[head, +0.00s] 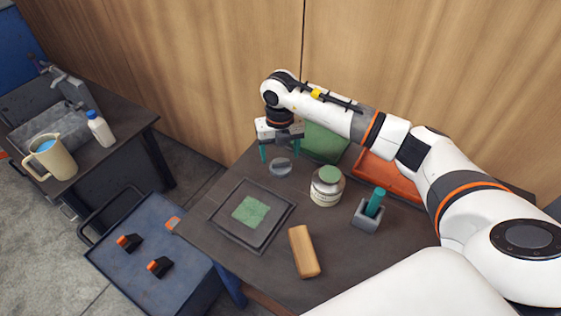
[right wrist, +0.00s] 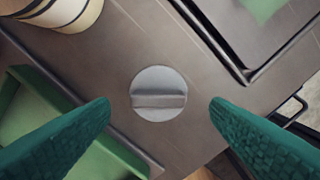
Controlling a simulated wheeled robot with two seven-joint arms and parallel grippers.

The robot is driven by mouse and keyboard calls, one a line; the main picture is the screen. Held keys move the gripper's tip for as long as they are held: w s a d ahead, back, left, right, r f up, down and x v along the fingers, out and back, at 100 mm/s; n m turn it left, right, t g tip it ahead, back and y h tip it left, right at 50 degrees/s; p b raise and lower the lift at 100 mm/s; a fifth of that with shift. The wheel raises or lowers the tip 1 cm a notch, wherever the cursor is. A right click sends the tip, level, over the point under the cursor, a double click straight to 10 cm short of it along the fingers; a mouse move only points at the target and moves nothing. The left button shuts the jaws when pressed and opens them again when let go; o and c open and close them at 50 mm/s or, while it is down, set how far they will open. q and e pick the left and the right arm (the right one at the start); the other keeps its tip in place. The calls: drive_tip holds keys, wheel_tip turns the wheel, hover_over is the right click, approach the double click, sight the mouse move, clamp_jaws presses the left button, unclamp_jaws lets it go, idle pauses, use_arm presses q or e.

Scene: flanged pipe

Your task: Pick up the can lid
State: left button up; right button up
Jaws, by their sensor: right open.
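The can lid (head: 280,167) is a small round grey disc with a raised bar across it. It lies flat on the dark table. In the right wrist view the lid (right wrist: 159,94) sits between and a little beyond the two green fingertips. My right gripper (head: 281,155) is above the lid, fingers pointing down, open and empty. Its fingers (right wrist: 160,106) stand apart on either side of the lid without touching it. A can (head: 326,188) with a green top and a label stands to the right of the lid. My left gripper is not in view.
A dark tray (head: 224,230) with a green cloth (head: 251,211) lies in front of the lid. A green bin (head: 323,144) and an orange tray (head: 384,176) are behind. A wooden wall is behind the table.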

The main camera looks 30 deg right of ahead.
sight(281, 161)
wheel_tip(281, 161, down, 2)
drive_tip(key=shift+s+d+f, duration=0.1)
drive_tip(key=shift+s+f, duration=0.05)
drive_tip(key=shift+f, duration=0.35)
drive_tip(key=shift+c, duration=0.6)
drive_tip(key=c, duration=0.9)
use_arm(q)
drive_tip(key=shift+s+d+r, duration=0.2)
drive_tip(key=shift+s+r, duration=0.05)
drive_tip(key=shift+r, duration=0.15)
use_arm(e)
drive_tip(key=shift+c, duration=0.2)
drive_tip(key=shift+r, duration=0.15)
